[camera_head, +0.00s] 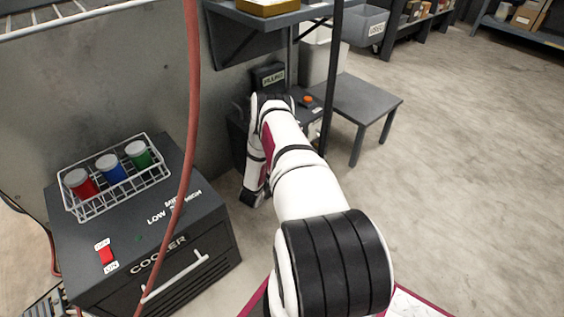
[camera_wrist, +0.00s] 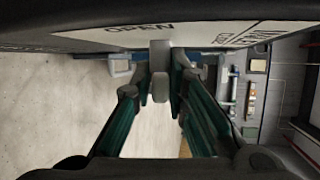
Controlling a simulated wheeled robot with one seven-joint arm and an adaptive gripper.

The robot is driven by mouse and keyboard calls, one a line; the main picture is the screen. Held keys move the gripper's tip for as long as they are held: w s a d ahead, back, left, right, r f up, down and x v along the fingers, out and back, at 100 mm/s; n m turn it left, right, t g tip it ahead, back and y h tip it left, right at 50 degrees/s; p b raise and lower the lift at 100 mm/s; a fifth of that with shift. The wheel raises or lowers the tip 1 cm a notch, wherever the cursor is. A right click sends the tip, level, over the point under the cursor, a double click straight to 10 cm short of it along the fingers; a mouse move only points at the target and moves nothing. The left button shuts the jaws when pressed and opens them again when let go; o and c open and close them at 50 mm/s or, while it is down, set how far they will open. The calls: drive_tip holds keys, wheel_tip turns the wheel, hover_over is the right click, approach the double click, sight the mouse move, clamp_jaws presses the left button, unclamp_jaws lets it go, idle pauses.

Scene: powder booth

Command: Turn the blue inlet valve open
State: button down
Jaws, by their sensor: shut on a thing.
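In the wrist view my gripper (camera_wrist: 161,76) has its two dark green-lined fingers on either side of a grey handle (camera_wrist: 159,56) and is shut on it. In the camera_head view my arm reaches to the dark equipment by the back wall, and the fingers and the valve cannot be made out there.
A dark cooler (camera_head: 150,235) with a wire rack (camera_head: 118,180) of red, blue and green jars stands at the left. A red hose (camera_head: 192,120) hangs in front of it. A low grey table (camera_head: 355,97) stands beyond my arm. The floor (camera_head: 470,150) at right is clear.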

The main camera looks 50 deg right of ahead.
drive_tip(key=shift+f+n+h, duration=0.1)
drive_tip(key=shift+n+h, duration=0.4)
drive_tip(key=shift+h, duration=0.7)
drive_tip(key=c, duration=1.7)
unclamp_jaws()
